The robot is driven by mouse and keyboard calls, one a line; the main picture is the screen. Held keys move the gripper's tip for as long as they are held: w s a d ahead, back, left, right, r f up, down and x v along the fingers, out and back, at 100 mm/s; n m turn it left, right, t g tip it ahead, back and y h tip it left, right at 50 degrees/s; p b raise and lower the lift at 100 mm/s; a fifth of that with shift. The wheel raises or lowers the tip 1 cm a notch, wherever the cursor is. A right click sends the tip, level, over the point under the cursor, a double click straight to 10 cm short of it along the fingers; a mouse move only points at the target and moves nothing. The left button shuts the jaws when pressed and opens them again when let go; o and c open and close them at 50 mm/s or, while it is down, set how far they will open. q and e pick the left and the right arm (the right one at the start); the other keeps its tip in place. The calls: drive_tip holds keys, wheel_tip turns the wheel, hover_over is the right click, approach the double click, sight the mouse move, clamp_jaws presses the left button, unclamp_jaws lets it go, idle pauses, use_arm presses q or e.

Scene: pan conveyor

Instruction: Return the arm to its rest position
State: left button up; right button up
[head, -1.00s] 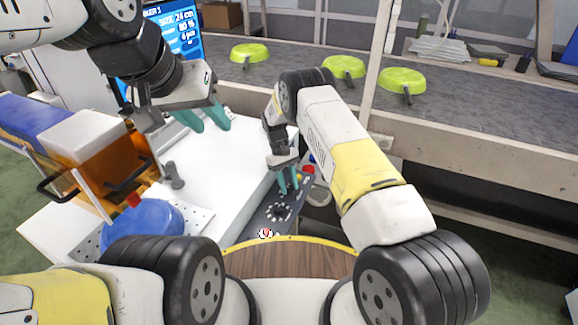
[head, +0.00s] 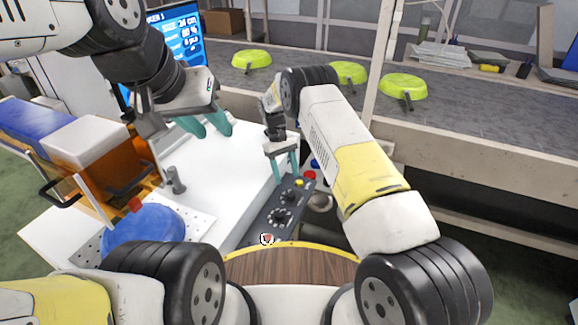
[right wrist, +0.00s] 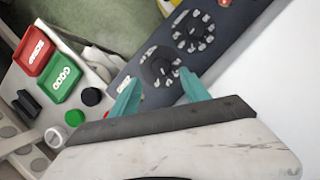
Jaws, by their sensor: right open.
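My right gripper (head: 287,176) is open and empty above the dark control panel (head: 262,226). In the right wrist view its two teal fingertips (right wrist: 158,88) are apart, with a black dial (right wrist: 160,67) showing between and beyond them. Whether the fingers touch the panel is hard to tell, but they look clear of it. My left gripper (head: 212,131) hangs over the white table at the upper left, with its teal fingers apart and nothing between them.
Green pans (head: 403,86) sit on the grey conveyor (head: 300,92) behind. A screen (head: 180,38) stands behind my left gripper. A blue round object (head: 142,236) lies at left. Red (right wrist: 36,52) and green (right wrist: 63,81) buttons are beside the panel.

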drive_tip(key=shift+w+a+r, duration=0.1)
drive_tip(key=shift+w+r, duration=0.05)
drive_tip(key=shift+r, duration=0.3)
drive_tip(key=shift+r, duration=0.1)
drive_tip(key=s+d+r+m+t+y, duration=0.1)
drive_tip(key=s+d+r, duration=0.15)
drive_tip(key=r, duration=0.75)
drive_tip(key=s+d+r+m+t+y, duration=0.15)
drive_tip(key=d+r, duration=0.25)
drive_tip(key=r, duration=0.6)
drive_tip(key=s+d+r+t+y, duration=0.1)
drive_tip(key=s+d+r+t, duration=0.15)
drive_tip(key=r, duration=0.75)
drive_tip(key=s+d+r+m+t, duration=0.1)
drive_tip(key=s+d+r, duration=0.25)
drive_tip(key=s, duration=0.35)
drive_tip(key=s+d+r+m+t, duration=0.1)
drive_tip(key=s+d+r, duration=0.1)
drive_tip(key=s+r, duration=0.35)
drive_tip(key=s+d+m+t+y, duration=0.1)
drive_tip(key=s+d+t, duration=0.1)
drive_tip(key=s, duration=1.1)
drive_tip(key=shift+s+f+t, duration=0.2)
drive_tip(key=shift+f+t, duration=0.2)
drive_tip(key=shift+f, duration=0.05)
